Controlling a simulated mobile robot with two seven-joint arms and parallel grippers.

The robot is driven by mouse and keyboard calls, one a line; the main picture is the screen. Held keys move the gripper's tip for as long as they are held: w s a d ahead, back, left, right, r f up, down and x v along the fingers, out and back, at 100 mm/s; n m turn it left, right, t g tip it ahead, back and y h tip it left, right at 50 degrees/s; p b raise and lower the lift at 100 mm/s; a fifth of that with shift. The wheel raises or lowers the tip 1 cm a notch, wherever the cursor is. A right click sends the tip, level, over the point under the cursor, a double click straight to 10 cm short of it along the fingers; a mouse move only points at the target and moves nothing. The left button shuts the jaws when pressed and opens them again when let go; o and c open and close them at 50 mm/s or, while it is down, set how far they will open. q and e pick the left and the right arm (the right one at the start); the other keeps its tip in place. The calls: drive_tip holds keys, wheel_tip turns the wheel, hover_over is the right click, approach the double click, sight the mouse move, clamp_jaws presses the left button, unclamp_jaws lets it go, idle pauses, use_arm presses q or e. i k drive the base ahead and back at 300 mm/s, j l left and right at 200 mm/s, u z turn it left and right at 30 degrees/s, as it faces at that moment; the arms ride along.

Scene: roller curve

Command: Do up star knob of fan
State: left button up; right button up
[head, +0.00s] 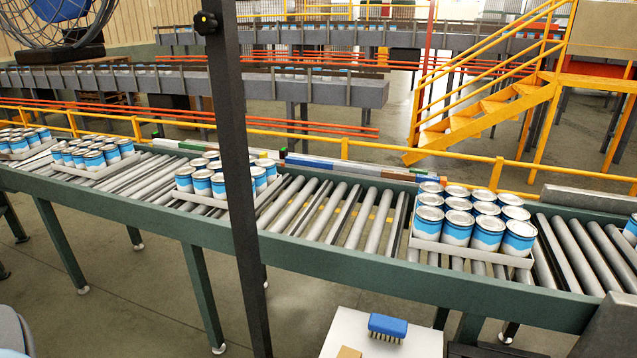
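A fan (38,40) with a round wire cage is at the top left, cut off by the picture's edges. Blue parts show behind the cage wires. A small dark knob (206,22) with a yellow centre sits on the left side of a tall dark post (240,180), near its top and to the right of the fan. Its lobes are too small to make out, and I cannot tell how tight it is. Neither of my grippers can be made out in the head view.
A roller conveyor (330,215) crosses behind the post, carrying trays of blue-and-white cans (470,218). A white-topped stand (375,338) with a blue brush (388,326) is at the bottom. Yellow stairs (490,115) stand at the back right. Bare floor (130,310) shows at lower left.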

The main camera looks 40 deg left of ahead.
sight(205, 23)
drive_tip(key=u, duration=1.6)
